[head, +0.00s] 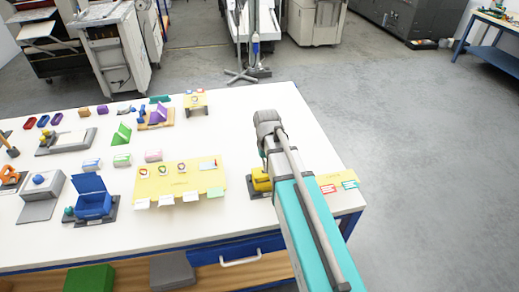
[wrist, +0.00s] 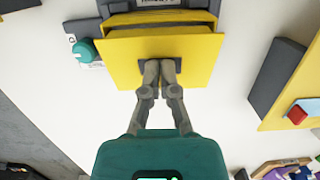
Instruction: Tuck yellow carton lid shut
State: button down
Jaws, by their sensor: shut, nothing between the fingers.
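The yellow carton (head: 261,182) sits on a dark base near the right end of the white table, partly hidden by my arm in the head view. In the wrist view its lid (wrist: 120,62) is a broad yellow panel with a dark patch in the middle. A narrower yellow strip of the carton (wrist: 160,18) shows beyond it, with a gap between. My gripper (wrist: 159,64) is shut and empty, its fingertips over the dark patch. Contact with the lid cannot be told. The gripper is hidden behind my arm in the head view.
A teal knob (wrist: 84,50) sits beside the carton. A yellow board (head: 180,183) with several cards lies to its left, and a blue open box (head: 93,202) stands further left. A yellow sheet with red and green labels (head: 340,186) lies right of my arm.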

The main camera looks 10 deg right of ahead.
jog(key=shift+f+b, duration=0.45)
jog(key=shift+f, duration=0.05)
dwell(0.4)
jog(key=shift+r, duration=0.2)
jog(key=shift+r+p, duration=0.85)
jog(key=shift+p, duration=0.2)
notch_tip(320, 180, up, 8)
jog(key=p, duration=0.8)
dwell(0.3)
jog(key=s+f+t+b, duration=0.1)
jog(key=s+f+b, duration=0.4)
jog(key=s, duration=0.3)
jog(key=shift+s+t, duration=0.35)
jog(key=shift+t, duration=0.05)
